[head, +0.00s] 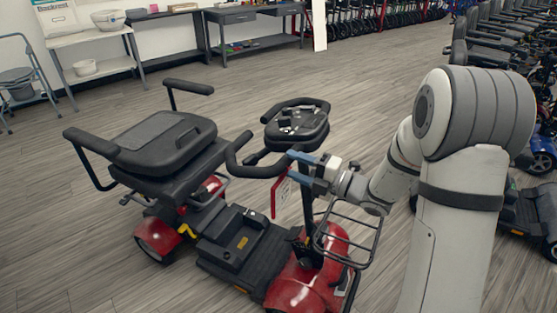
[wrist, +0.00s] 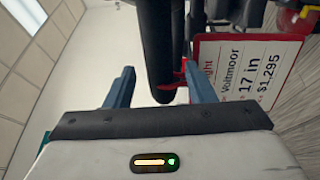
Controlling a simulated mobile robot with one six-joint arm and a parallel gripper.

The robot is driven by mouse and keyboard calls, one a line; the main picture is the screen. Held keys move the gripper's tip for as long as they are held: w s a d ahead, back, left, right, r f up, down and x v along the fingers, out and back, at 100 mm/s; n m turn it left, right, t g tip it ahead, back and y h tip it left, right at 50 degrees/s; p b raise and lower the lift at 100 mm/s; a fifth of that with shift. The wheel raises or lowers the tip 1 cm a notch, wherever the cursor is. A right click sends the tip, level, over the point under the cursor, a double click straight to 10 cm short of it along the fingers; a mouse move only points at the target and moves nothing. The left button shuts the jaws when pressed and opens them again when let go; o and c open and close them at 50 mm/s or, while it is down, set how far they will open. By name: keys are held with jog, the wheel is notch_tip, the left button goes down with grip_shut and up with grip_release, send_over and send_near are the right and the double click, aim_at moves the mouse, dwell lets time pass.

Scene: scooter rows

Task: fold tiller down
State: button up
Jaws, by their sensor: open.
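The red scooter's tiller stands upright, with its console head (head: 300,122) on top and a black loop handlebar (head: 240,158) curving to the left. My gripper (head: 292,164) is at the tiller just below the console, coming from the right, with its blue fingers apart. In the wrist view my open gripper (wrist: 158,70) has a black bar (wrist: 157,40) of the tiller between its fingers. Gaps show on both sides of the bar, wider on the left. I cannot tell whether the bar is the post or the handle.
A price tag (wrist: 245,75) hangs close to the right finger. A wire basket (head: 348,240) sits in front of the tiller below my gripper. The scooter's seat (head: 165,140) is at the left. More scooters (head: 500,30) line the right side. Floor behind is clear.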

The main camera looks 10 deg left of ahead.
jog(key=x, duration=0.5)
jog(key=shift+w+a, duration=0.1)
jog(key=shift+a, duration=0.1)
grip_shut()
dwell(0.3)
